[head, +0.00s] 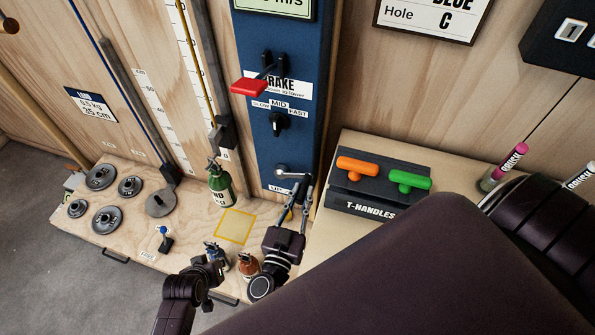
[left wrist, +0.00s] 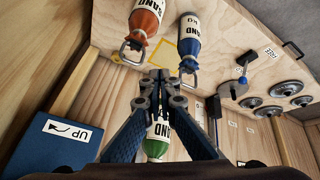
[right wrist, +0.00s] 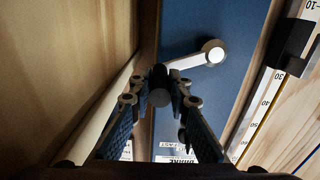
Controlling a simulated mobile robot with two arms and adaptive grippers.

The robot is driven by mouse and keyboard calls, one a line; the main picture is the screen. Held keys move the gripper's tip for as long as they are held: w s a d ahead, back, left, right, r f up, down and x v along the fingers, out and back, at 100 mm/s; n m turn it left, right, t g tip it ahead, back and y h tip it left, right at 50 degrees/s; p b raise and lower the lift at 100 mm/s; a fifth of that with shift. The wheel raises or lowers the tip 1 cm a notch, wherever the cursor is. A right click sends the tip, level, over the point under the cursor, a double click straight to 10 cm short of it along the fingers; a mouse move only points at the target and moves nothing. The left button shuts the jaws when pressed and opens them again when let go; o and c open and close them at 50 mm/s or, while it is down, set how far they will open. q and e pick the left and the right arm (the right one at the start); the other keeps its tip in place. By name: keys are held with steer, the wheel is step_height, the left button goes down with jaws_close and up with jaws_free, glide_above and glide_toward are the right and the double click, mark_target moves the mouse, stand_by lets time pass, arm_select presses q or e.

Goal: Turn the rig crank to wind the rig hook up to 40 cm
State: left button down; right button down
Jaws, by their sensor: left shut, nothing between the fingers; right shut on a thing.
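The rig crank's silver hub (head: 282,170) sits low on the blue rig panel, by the label "UP"; its arm points right. The hub (right wrist: 213,52), the arm (right wrist: 185,62) and the dark round handle (right wrist: 158,97) show in the right wrist view. My right gripper (head: 299,196) is shut on that handle. The rig rope (head: 192,60) runs down the wall beside a scale towards the green sand bottle (head: 220,186). The rig hook is too small to make out clearly there. My left gripper (head: 217,264) is shut and empty near the blue sand bottle (head: 214,252).
A red brake lever (head: 249,87) and a speed knob (head: 277,123) sit above the crank. Several grey weights (head: 106,219) lie left. A T-handle holder (head: 372,190) stands right.

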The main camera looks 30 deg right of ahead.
steer(key=shift+d, duration=0.15)
arm_select(q)
steer(key=w+d+r+m+h, duration=0.1)
steer(key=w+d+r, duration=0.1)
steer(key=d+r, duration=0.55)
steer(key=w+d+r+m+h, duration=0.15)
steer(key=d+r, duration=0.25)
steer(key=r, duration=0.6)
steer(key=s+d+r+m+h, duration=0.1)
steer(key=s+d+r, duration=0.3)
steer(key=r, duration=0.5)
steer(key=s+d+r+m+h, duration=0.15)
steer(key=s+d+r, duration=0.25)
steer(key=r, duration=0.4)
glide_toward(304, 185)
steer(key=w+d, duration=0.3)
arm_select(e)
steer(key=shift+r, duration=0.15)
arm_select(q)
steer(key=shift+s+d+f, duration=0.1)
steer(key=shift+s+f, duration=0.05)
steer(key=shift+f, duration=0.45)
steer(key=shift+s+d+f, duration=0.1)
steer(key=shift+d+f, duration=0.05)
steer(key=shift+f, duration=0.5)
steer(key=shift+d+f, duration=0.1)
steer(key=shift+f, duration=0.4)
arm_select(e)
steer(key=shift+r, duration=0.1)
